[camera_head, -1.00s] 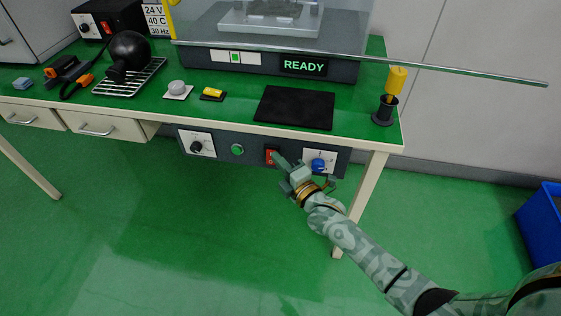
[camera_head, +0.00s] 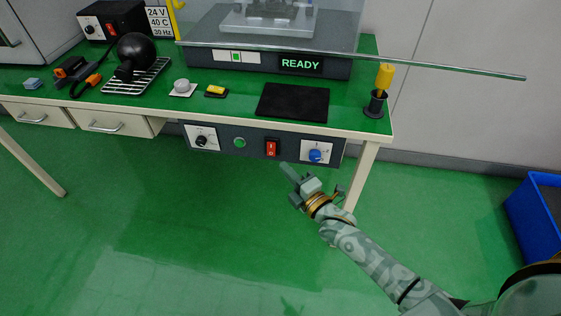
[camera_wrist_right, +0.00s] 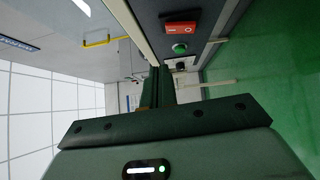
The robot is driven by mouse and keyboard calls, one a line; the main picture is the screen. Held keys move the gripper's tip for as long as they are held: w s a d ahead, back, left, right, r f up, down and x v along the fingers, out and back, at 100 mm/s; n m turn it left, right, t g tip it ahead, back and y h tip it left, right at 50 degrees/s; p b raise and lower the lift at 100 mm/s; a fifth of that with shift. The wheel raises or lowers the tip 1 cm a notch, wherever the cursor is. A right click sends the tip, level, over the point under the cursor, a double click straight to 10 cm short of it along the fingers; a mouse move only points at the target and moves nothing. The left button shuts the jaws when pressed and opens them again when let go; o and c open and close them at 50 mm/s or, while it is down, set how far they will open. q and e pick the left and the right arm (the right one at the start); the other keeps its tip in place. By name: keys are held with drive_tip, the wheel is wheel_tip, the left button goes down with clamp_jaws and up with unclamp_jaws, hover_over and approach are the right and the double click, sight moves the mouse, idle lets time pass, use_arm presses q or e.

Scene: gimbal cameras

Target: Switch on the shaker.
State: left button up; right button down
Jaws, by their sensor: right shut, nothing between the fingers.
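The shaker (camera_head: 262,66) stands at the back of the green table under a clear cover, and its display reads READY (camera_head: 300,64). A dark control panel under the table's front edge carries a black knob (camera_head: 202,140), a green button (camera_head: 239,143), a red rocker switch (camera_head: 271,148) and a blue knob (camera_head: 316,155). My right gripper (camera_head: 287,168) is shut and empty, just below and right of the red switch, apart from the panel. In the right wrist view the red switch (camera_wrist_right: 180,27) and green button (camera_wrist_right: 180,48) show beyond the fingers. My left gripper is not in view.
A long rod-like edge (camera_head: 450,68) of the cover juts right past the table. A black mat (camera_head: 293,102), a yellow-handled tool in a black holder (camera_head: 380,92) and a black ball-shaped item (camera_head: 135,55) are on the table. A blue bin (camera_head: 535,215) stands at right.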

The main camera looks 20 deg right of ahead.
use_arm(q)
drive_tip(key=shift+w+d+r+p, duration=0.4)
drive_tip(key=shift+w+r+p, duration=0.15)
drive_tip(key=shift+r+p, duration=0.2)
use_arm(e)
drive_tip(key=v, duration=0.3)
drive_tip(key=r+v, duration=0.1)
drive_tip(key=v, duration=0.1)
drive_tip(key=shift+s, duration=0.15)
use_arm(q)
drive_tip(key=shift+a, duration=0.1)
